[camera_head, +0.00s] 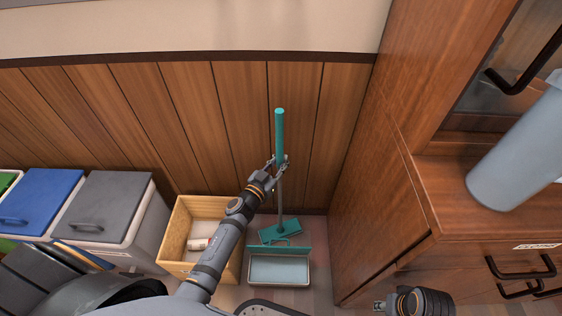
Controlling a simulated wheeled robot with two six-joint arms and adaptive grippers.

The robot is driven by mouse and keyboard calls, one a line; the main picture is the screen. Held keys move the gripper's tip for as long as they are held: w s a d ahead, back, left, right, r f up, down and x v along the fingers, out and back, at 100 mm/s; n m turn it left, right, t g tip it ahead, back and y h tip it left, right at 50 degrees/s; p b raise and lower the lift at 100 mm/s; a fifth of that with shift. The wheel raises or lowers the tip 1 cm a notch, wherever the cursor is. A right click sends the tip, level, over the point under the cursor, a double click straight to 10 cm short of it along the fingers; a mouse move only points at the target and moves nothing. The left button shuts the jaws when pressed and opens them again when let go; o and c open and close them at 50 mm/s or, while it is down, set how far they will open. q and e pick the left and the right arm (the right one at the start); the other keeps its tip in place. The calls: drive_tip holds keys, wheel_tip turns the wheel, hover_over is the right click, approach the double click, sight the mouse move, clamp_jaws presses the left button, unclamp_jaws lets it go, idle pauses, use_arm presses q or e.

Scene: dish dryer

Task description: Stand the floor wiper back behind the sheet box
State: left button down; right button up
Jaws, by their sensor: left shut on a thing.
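The floor wiper stands roughly upright, with a teal handle (279,135), a grey pole and a teal head (279,232) low near the floor. My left gripper (279,163) is shut on it just below the teal grip. I cannot tell whether the head touches the floor. My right gripper (380,305) is at the bottom edge, mostly cut off, away from the wiper.
A wooden crate (183,228) with a white item inside stands left of the wiper, partly behind my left arm. Grey (107,205) and blue (45,202) lidded bins stand further left. A wooden cabinet (385,210) closes off the right, with the panelled wall behind.

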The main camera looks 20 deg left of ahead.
use_arm(q)
drive_tip(key=c, duration=1.2)
unclamp_jaws()
drive_tip(key=shift+s, duration=0.15)
drive_tip(key=v, duration=0.7)
drive_tip(key=shift+s+a, duration=0.1)
drive_tip(key=shift+s, duration=0.05)
drive_tip(key=v, duration=0.4)
drive_tip(key=shift+s, duration=0.2)
use_arm(e)
drive_tip(key=shift+r, duration=0.35)
